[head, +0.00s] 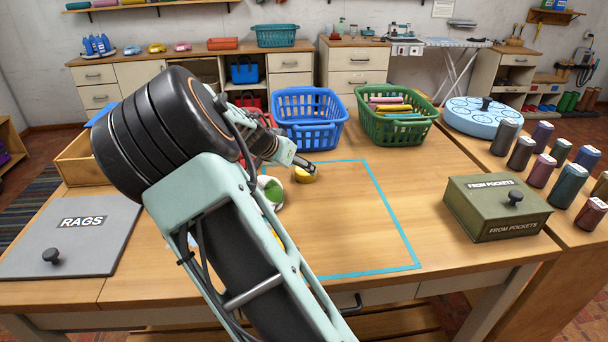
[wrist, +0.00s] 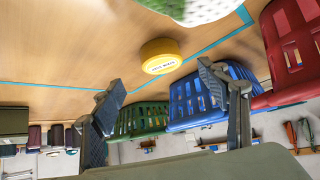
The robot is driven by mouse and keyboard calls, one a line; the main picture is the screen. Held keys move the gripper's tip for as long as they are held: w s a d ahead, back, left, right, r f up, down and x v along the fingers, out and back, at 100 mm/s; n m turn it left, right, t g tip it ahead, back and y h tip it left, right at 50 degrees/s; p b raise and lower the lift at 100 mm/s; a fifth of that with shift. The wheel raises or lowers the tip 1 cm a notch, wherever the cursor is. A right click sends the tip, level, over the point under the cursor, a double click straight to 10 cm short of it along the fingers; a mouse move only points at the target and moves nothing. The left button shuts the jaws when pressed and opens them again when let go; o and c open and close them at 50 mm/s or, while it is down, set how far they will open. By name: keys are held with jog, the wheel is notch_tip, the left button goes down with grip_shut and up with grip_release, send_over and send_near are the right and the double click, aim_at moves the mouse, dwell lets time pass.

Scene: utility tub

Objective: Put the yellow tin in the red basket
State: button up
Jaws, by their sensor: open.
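The yellow tin (head: 305,176) lies on the table just inside the blue-taped outline, near its back left corner. In the wrist view the tin (wrist: 160,56) shows a white label and sits just beyond the fingertips, roughly midway between them. My gripper (head: 309,168) is open and empty, low beside the tin; its fingers are spread in the wrist view (wrist: 160,78). I cannot tell whether a finger touches the tin. The red basket (head: 253,102) is mostly hidden behind my arm in the head view; the wrist view shows its slotted side (wrist: 296,45) at the right.
A blue basket (head: 307,117) and a green basket (head: 395,115) holding coloured items stand behind the outline. A white-and-green container (head: 271,193) stands close left of the tin. A green box (head: 495,207) sits at the right. The outlined area's middle is clear.

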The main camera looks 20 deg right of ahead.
aim_at(306, 173)
jog(key=x, duration=0.8)
jog(key=shift+w+d, duration=0.2)
jog(key=shift+w, duration=0.1)
jog(key=shift+r, duration=0.1)
jog(key=c, duration=1.4)
